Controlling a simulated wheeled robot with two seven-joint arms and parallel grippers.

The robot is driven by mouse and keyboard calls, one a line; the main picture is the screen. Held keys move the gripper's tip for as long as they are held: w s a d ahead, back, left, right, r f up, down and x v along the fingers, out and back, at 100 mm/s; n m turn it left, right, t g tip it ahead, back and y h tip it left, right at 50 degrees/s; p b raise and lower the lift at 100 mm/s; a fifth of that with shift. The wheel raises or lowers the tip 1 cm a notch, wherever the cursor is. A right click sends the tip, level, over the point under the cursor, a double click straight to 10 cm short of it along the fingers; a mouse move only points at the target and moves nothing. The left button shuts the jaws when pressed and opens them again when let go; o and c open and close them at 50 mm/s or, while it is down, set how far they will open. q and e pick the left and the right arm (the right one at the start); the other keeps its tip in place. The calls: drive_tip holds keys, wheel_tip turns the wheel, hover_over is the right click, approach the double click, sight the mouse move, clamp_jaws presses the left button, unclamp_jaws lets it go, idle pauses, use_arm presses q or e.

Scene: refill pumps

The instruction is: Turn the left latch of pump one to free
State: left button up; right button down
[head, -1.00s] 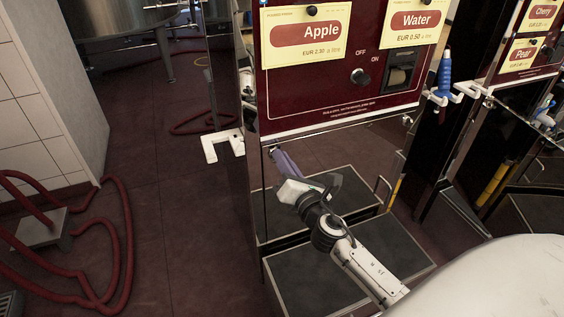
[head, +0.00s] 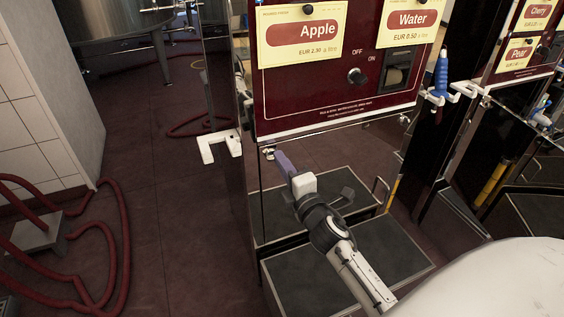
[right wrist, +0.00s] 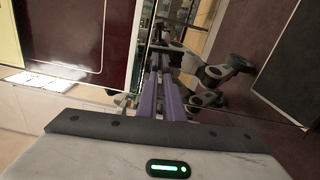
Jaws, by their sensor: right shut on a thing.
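Pump one is the dark red cabinet (head: 330,98) with the Apple and Water labels and a shiny lower door (head: 325,160). Its left latch (head: 267,152) is a small metal piece at the top left of that door. My right gripper (head: 277,156) reaches up to it, with its purple fingers closed on the latch. In the right wrist view the fingers (right wrist: 160,88) lie close together and hide most of the latch, so its angle cannot be told. A right latch (head: 404,118) shows at the door's other top corner. My left gripper is out of view.
A white bracket (head: 221,147) juts from the cabinet's left side. A blue nozzle (head: 440,75) hangs on the right side. A dark step tray (head: 345,265) stands below the door. Red hoses (head: 120,235) lie on the floor at left.

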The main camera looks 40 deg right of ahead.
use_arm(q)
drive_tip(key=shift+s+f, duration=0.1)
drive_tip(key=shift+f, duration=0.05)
use_arm(e)
drive_tip(key=shift+f+m, duration=0.1)
drive_tip(key=shift+m, duration=0.6)
drive_tip(key=c, duration=1.9)
unclamp_jaws()
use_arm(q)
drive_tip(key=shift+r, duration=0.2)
